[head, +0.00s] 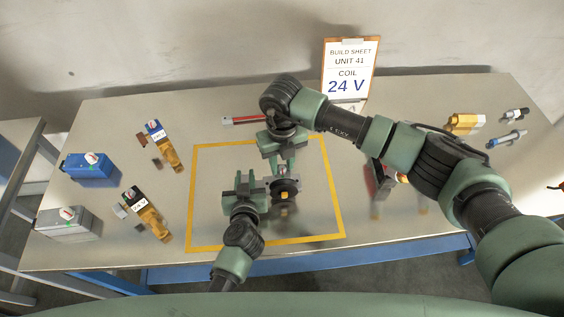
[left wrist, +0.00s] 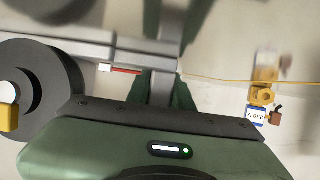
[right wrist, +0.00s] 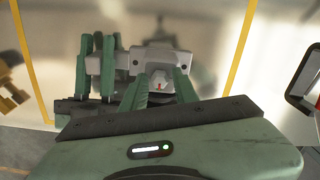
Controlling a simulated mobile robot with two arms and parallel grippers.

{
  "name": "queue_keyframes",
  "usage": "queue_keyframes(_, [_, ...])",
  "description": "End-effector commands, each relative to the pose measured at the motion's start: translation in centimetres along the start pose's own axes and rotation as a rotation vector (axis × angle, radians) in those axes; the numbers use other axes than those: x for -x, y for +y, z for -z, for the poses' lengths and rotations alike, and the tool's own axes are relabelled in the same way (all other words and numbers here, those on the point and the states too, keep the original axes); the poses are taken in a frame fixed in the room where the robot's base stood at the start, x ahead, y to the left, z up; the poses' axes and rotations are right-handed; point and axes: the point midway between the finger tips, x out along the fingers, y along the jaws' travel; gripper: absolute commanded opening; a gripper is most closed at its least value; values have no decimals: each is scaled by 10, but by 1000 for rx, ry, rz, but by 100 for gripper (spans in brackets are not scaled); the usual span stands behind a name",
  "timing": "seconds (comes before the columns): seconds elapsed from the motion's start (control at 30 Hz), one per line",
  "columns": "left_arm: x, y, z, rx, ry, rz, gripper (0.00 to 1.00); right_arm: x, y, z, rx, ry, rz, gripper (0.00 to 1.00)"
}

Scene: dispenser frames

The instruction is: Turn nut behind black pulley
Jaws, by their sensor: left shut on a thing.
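The black pulley (head: 286,186) with a yellow hub is on a grey dispenser unit (head: 291,172) inside the yellow square. It shows large at the left of the left wrist view (left wrist: 72,80). My left gripper (head: 246,190) is beside the pulley, shut on the unit's grey body (left wrist: 95,48). My right gripper (head: 283,150) reaches in from behind the unit. In the right wrist view its fingers (right wrist: 160,88) stand apart, on either side of a small red-marked part below the grey block (right wrist: 158,60). The nut behind the pulley is not clearly visible.
A yellow tape square (head: 335,205) surrounds the unit. Blue (head: 92,172) and grey (head: 68,225) boxes and two yellow valves (head: 170,155) (head: 152,220) stand left. A build sheet (head: 347,75) reading 24 V stands behind. Yellow (head: 463,124) and blue-grey (head: 507,139) fittings lie right.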

Motion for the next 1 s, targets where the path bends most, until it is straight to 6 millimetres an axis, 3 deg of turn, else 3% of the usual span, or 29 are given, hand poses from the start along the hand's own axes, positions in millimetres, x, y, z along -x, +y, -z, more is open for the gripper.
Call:
queue_keyframes(0.23, [0,0,0,-1,-1,1,0,10,0,-1,1,-2,-2,29])
queue_keyframes(0.7, [0,0,-1,-1,-1,1,0,101,0,-1,0,-2,1,29])
queue_keyframes(1.0, [0,0,0,-1,-1,1,0,120,0,0,0,1,0,29])
